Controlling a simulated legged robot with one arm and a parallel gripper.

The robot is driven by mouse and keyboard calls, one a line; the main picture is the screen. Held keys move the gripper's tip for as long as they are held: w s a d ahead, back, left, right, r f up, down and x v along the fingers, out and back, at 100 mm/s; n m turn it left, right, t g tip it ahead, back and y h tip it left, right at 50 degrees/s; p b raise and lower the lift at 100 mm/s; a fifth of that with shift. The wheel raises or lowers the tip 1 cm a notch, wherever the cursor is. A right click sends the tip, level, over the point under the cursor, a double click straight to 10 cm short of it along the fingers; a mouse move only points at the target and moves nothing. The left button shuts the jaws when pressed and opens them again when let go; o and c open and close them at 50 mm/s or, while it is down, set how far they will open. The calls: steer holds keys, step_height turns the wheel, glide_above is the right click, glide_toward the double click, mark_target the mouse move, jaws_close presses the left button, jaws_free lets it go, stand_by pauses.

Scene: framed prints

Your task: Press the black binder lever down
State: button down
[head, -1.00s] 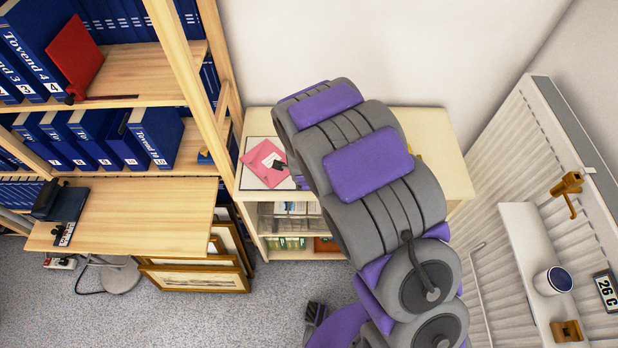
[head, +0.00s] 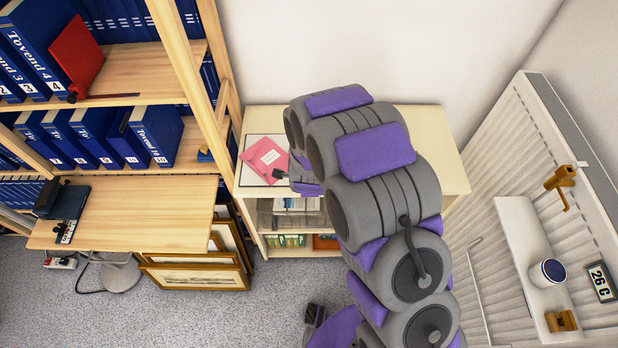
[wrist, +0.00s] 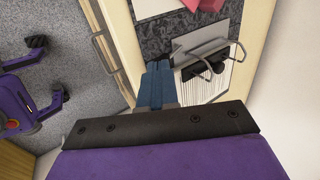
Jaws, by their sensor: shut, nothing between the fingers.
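In the wrist view an open binder shows its metal ring mechanism (wrist: 200,52) on a marbled dark grey board (wrist: 150,38). The black lever (wrist: 207,69) sits between the metal loops, partly covered by them, beside a stack of white sheets (wrist: 205,88). My gripper (wrist: 158,68) has its blue fingers together and empty, just left of the metal mechanism; contact cannot be told. In the head view a small dark part (head: 279,173), likely the lever, shows by the pink sheet (head: 263,160) on the cabinet. My arm hides the gripper there.
The low cabinet (head: 435,150) stands against the wall, with a wire handle (wrist: 105,52) on its front. Shelves with blue binders (head: 152,132) stand at left, and framed prints (head: 195,275) lean below. A radiator with a white shelf (head: 525,240) is at right.

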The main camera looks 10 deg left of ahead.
steer(key=shift+w, duration=0.25)
